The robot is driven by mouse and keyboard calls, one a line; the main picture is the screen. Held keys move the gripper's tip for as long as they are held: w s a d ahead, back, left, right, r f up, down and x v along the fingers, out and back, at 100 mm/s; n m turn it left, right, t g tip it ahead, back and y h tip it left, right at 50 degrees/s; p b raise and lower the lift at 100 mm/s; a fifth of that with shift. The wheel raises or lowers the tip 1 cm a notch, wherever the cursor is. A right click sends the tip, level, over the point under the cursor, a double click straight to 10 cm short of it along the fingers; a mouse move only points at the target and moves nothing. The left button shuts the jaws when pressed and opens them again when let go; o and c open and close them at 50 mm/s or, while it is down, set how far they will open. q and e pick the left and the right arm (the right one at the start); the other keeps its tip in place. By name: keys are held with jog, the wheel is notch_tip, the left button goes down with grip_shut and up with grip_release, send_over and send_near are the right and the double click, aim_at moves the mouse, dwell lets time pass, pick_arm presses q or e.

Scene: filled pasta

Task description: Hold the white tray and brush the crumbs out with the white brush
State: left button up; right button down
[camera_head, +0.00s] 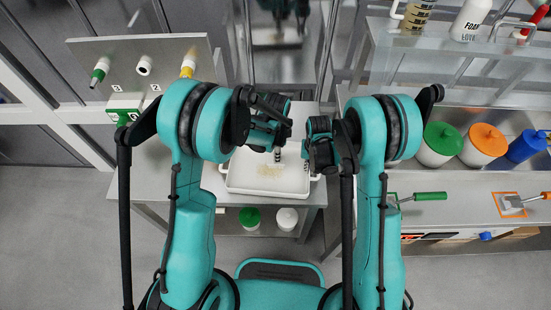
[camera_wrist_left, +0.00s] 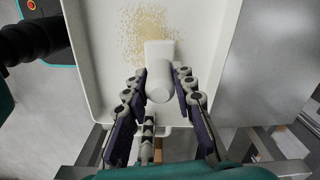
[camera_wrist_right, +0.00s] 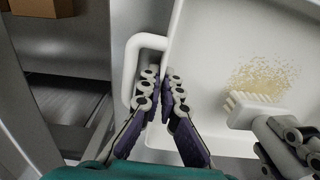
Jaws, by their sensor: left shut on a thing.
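The white tray (camera_head: 236,187) lies on the metal table, with tan crumbs (camera_head: 270,171) spread over its floor. The crumbs also show in the left wrist view (camera_wrist_left: 135,30) and right wrist view (camera_wrist_right: 268,75). My left gripper (camera_wrist_left: 160,80) is shut on the white brush (camera_wrist_left: 159,88) inside the tray. In the right wrist view the brush's pale bristles (camera_wrist_right: 232,100) are at the near edge of the crumbs. My right gripper (camera_wrist_right: 162,80) is closed around the tray's side wall beside its looped handle (camera_wrist_right: 135,62), one finger on each side. The head view hides the brush.
Under the table stand a green-lidded jar (camera_head: 250,217) and a white-lidded jar (camera_head: 287,218). The right counter holds a green-lidded container (camera_head: 440,140), an orange-lidded one (camera_head: 483,142) and a green-handled tool (camera_head: 425,197). Bottles stand on the shelf above.

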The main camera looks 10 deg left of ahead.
pick_arm(q)
jog(key=shift+w, duration=0.5)
jog(key=shift+s, duration=2.35)
jog(key=shift+a, duration=0.75)
jog(key=shift+w, duration=2.25)
jog(key=shift+s, duration=2.15)
jog(key=shift+s+a, duration=0.2)
jog(key=shift+a, duration=0.4)
jog(key=shift+w+a, duration=0.15)
jog(key=shift+w, duration=2.1)
jog(key=shift+s, duration=1.95)
jog(key=shift+s+a, duration=0.1)
jog(key=shift+s, duration=0.2)
jog(key=shift+a, duration=0.35)
jog(key=shift+w+a, duration=0.15)
jog(key=shift+a, duration=0.15)
jog(key=shift+w, duration=2.35)
jog(key=s, duration=0.5)
notch_tip(320, 180, up, 7)
jog(key=shift+f, duration=0.2)
